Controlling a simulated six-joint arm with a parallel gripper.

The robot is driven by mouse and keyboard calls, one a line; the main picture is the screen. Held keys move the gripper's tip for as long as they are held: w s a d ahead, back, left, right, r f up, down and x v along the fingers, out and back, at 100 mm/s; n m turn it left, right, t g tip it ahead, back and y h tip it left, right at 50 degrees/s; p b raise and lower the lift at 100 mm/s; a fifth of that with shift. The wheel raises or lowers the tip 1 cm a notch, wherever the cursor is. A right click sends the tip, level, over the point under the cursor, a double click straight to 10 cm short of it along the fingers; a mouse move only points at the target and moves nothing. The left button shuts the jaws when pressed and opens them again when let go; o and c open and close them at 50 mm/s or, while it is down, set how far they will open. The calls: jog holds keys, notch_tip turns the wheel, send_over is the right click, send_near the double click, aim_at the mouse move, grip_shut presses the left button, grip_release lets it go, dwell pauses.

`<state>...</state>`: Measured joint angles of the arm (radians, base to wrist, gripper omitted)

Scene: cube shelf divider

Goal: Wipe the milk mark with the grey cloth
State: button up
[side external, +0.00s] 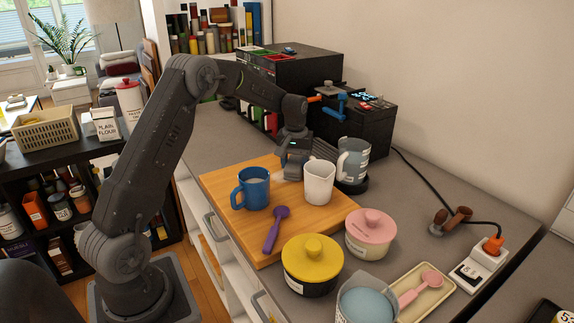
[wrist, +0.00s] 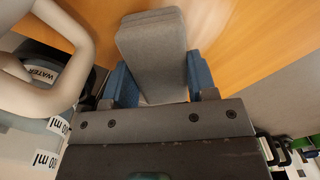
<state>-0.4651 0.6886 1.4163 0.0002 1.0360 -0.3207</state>
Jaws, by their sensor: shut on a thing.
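My gripper (side external: 292,174) is low over the wooden board (side external: 225,180), near its back edge, between the blue mug and the white jug. In the wrist view my gripper (wrist: 160,82) has its blue fingers closed on both sides of the grey cloth (wrist: 152,48), which looks like a thick folded pad. The cloth is mostly hidden behind the gripper in the side view, and I cannot tell whether it touches the board. A faint pale patch, perhaps the milk mark (side external: 279,178), shows beside the gripper; its full extent is hidden.
The blue mug (side external: 252,188) and purple spoon (side external: 275,229) are on the board. The white jug (side external: 319,185) stands close right of my gripper, with a clear jug (side external: 353,160) behind it. Yellow-lidded (side external: 312,262) and pink-lidded (side external: 370,234) pots stand in front. Dark boxes stand behind.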

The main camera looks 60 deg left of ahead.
jog(key=shift+w, duration=0.85)
jog(key=shift+s, duration=4.85)
jog(key=shift+s+a, duration=0.15)
jog(key=shift+s, duration=0.05)
jog(key=shift+w+a+f, duration=0.1)
jog(key=shift+w, duration=4.85)
jog(key=shift+s, duration=5)
notch_tip(320, 180, up, 8)
jog(key=shift+w, duration=0.1)
